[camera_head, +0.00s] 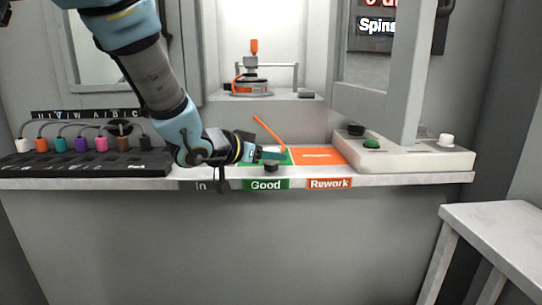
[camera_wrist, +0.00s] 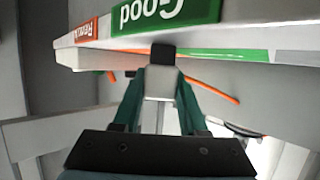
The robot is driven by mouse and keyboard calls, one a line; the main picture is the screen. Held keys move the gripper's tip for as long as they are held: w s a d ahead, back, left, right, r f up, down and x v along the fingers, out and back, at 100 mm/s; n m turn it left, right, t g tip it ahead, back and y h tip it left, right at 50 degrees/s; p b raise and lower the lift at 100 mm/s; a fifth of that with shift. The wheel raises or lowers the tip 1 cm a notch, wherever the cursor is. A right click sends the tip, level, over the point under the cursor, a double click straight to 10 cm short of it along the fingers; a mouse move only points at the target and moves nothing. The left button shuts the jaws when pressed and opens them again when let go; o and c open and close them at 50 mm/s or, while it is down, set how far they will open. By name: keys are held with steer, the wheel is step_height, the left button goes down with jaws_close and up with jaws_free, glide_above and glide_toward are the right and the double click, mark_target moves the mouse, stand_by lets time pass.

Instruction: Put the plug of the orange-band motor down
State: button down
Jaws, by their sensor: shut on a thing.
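The orange-band motor (camera_head: 250,88) sits in the lit booth at the back, with an orange-topped piece standing above it. My gripper (camera_head: 270,155) is low over the green Good area of the shelf. In the wrist view my gripper (camera_wrist: 160,80) is shut on a pale block with a black end, which I take to be the plug (camera_wrist: 162,54). The black end also shows below the fingers in the head view (camera_head: 270,168). An orange lead (camera_head: 268,131) slants beside the fingers, and it also shows in the wrist view (camera_wrist: 210,86). Whether the plug touches the shelf I cannot tell.
The orange Rework area (camera_head: 318,157) is bare, right of the green one. A pale control box (camera_head: 405,158) with a green button stands farther right. A black rack (camera_head: 80,163) with several coloured plugs lies at the left. The shelf's front edge (camera_head: 340,181) is close to my gripper.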

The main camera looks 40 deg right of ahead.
steer(key=shift+f, duration=0.2)
steer(key=shift+c, duration=2.2)
jaws_free()
steer(key=shift+r, duration=0.1)
